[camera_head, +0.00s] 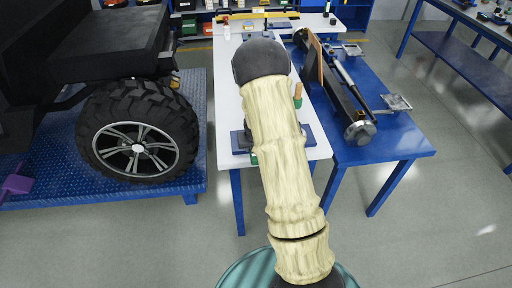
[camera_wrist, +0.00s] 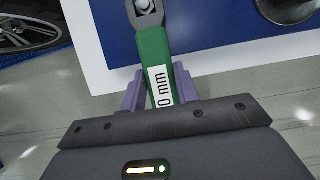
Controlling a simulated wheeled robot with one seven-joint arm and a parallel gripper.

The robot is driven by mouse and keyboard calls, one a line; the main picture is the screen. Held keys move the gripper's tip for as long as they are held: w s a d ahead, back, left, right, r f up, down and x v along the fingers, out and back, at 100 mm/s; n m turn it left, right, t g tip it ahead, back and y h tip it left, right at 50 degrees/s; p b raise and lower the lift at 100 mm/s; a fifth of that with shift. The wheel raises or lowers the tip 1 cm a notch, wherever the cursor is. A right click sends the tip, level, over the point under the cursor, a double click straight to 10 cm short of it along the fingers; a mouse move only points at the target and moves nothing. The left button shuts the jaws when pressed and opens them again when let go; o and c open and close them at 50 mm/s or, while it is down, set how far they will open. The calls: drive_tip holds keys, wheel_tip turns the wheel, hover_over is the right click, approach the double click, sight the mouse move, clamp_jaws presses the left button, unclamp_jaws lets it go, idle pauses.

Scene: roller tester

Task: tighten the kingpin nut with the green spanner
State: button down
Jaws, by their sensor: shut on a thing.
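In the wrist view my gripper (camera_wrist: 157,78), with purple fingers, is shut on the green spanner (camera_wrist: 153,52). A white label ending in "0 mm" shows on its handle; the rest of the label is hidden. The spanner's grey head (camera_wrist: 134,17) points away from my gripper and is cut off by the top edge. A shiny rounded nut or bolt end (camera_wrist: 145,6) shows at the jaws. I cannot tell whether it is the kingpin nut or how fully the jaws seat on it. In the head view my arm hides my gripper and most of the spanner.
A blue plate (camera_wrist: 215,35) lies on the white table (camera_head: 228,103). A round metal part (camera_wrist: 288,8) sits at the wrist view's top right. A blue table (camera_head: 392,143) with a long roller stands right. A vehicle wheel (camera_head: 138,135) on a blue platform is left.

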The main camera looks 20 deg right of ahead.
drive_tip(key=shift+a, duration=0.1)
drive_tip(key=shift+w+a+m+h, duration=0.2)
drive_tip(key=shift+a+m, duration=0.2)
drive_tip(key=shift+m, duration=0.2)
drive_tip(key=shift+w+a+m+h, duration=0.2)
drive_tip(key=shift+a+m, duration=0.2)
drive_tip(key=shift+m, duration=0.2)
